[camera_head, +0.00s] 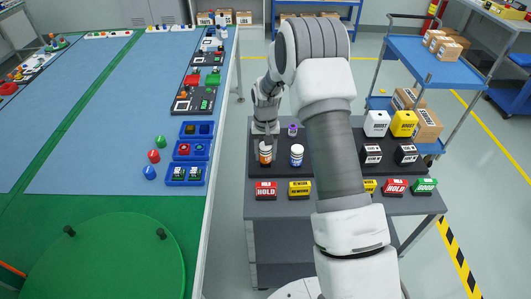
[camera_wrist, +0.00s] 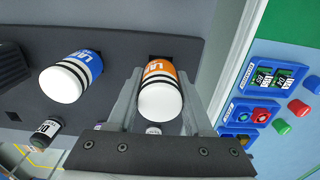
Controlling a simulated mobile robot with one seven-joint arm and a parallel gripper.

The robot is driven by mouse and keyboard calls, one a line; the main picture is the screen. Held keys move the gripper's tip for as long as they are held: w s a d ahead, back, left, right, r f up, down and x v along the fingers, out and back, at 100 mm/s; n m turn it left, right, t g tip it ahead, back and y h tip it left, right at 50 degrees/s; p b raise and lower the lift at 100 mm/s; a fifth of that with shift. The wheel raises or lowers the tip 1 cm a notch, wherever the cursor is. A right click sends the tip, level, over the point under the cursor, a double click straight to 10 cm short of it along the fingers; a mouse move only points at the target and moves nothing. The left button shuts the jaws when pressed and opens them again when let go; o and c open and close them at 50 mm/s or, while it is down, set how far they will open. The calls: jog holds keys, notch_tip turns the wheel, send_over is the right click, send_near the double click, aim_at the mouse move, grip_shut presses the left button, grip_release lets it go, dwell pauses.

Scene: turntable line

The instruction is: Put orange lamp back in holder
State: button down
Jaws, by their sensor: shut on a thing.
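The orange lamp (camera_wrist: 160,90), with a white cap and black bands, is between the two fingers of my gripper (camera_wrist: 161,80), which is shut on it. In the head view the orange lamp (camera_head: 265,154) is upright below my gripper (camera_head: 264,145), at the left part of the dark holder board (camera_head: 331,170). A dark square socket shows just behind the lamp's far end in the wrist view. I cannot tell whether the lamp is seated in it. The blue lamp (camera_head: 296,156) stands to the right, apart from my gripper; it also shows in the wrist view (camera_wrist: 72,78).
A small purple-topped item (camera_head: 292,130) stands behind the lamps. HOLD (camera_head: 265,190) and yellow (camera_head: 299,189) blocks line the front edge. Black and white-label boxes (camera_head: 372,154) stand right of my arm. Blue trays (camera_head: 186,174) lie on the table to the left.

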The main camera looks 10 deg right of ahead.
jog(key=shift+f+b, duration=0.55)
jog(key=shift+f, duration=0.2)
jog(key=shift+c, duration=1.1)
grip_release()
jog(key=shift+r, duration=0.1)
jog(key=s+r+t, duration=0.1)
jog(key=s+r, duration=0.2)
jog(key=r, duration=0.9)
jog(key=s+r, duration=0.3)
jog(key=r, duration=1)
jog(key=s+r+n+t, duration=0.1)
jog(key=s+r+t, duration=0.1)
jog(key=s+r, duration=0.5)
jog(key=s+f+n+t, duration=0.1)
jog(key=s+t, duration=0.1)
jog(key=s, duration=1.7)
jog(key=shift+s+t+b, duration=0.15)
jog(key=shift+t+b, duration=0.15)
